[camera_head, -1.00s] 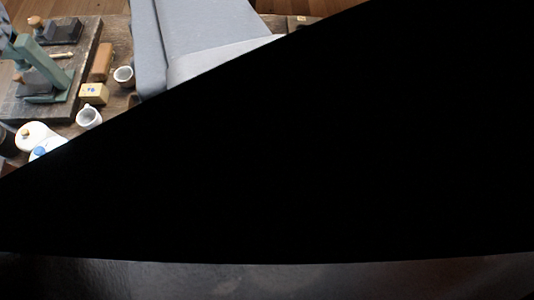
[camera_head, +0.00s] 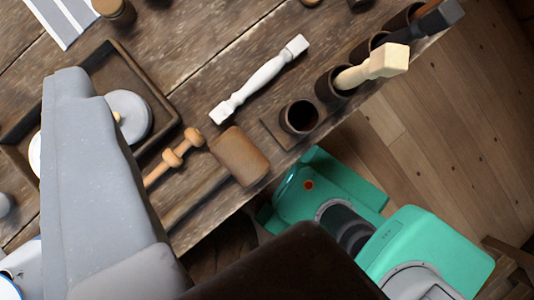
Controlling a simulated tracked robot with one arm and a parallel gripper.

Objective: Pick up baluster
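A white turned baluster (camera_head: 260,80) with square ends lies slantwise on the wooden table, its upper end to the right. A pale wood baluster (camera_head: 375,68) leans in a dark cup in the rack at the table's edge. A dark piece with a square end (camera_head: 428,22) leans in another cup. A grey part of my arm, seemingly my gripper (camera_head: 85,115), covers the left of the view, well apart from the white baluster. I cannot make out separate fingertips or whether it is open. Nothing shows held in it.
A wooden mallet (camera_head: 240,157) and a turned wooden handle (camera_head: 176,156) lie below the white baluster. An empty dark cup (camera_head: 300,117) stands near the table edge. A dark tray (camera_head: 150,75) with a pale disc is partly hidden behind my arm. Bare tabletop lies above the baluster.

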